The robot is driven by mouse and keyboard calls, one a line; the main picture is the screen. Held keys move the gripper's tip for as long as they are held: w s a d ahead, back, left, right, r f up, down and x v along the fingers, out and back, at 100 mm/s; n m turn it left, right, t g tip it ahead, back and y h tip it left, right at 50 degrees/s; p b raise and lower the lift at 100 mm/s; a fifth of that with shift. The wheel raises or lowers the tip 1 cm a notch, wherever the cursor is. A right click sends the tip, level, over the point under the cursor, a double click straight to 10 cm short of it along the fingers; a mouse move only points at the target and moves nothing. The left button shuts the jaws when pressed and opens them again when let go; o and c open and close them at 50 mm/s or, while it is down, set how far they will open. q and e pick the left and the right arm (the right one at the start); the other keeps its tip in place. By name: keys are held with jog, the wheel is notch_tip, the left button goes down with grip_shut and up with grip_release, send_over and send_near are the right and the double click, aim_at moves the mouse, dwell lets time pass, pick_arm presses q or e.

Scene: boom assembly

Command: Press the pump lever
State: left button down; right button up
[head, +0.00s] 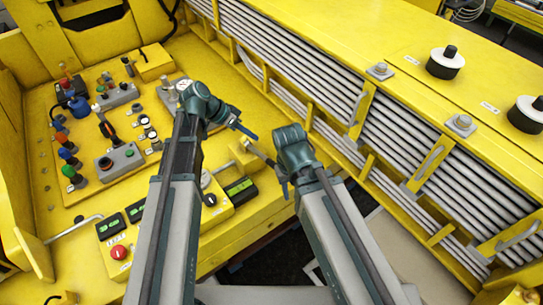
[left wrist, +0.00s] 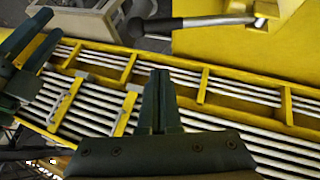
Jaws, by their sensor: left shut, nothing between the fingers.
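The pump lever (head: 262,156) is a short rod that sticks out of a yellow block (head: 243,155) near the front right of the yellow deck. In the left wrist view the lever (left wrist: 205,21) shows at the top, with a metal rod and a dark grip at its left end. My left gripper (head: 250,135) is shut and empty, just above and behind the lever, apart from it. Its closed fingers show in the left wrist view (left wrist: 160,85). My right gripper (head: 284,190) hangs close to the lever's outer end; I cannot tell whether it touches or how far its fingers are apart.
A control panel (head: 130,180) with several joysticks, knobs and buttons lies to the left. A yellow box with a red button (head: 120,252) stands at the front left. A bank of grey pipes in a yellow frame (head: 300,75) runs along the back and right, close behind both grippers.

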pick_arm(q)
jog(key=b, duration=0.8)
send_over(271, 165)
jog(key=w, duration=0.2)
jog(key=f, duration=0.8)
jog(key=shift+s+a+f, duration=0.2)
jog(key=shift+s+d+f+b, duration=0.1)
jog(key=shift+s+f+b, duration=0.1)
jog(key=shift+f+b, duration=0.3)
jog(key=shift+s+f+b, duration=0.2)
jog(key=shift+f+b, duration=0.2)
jog(key=shift+b, duration=0.15)
jog(key=shift+s+f+b, duration=0.4)
jog(key=shift+f+b, duration=0.3)
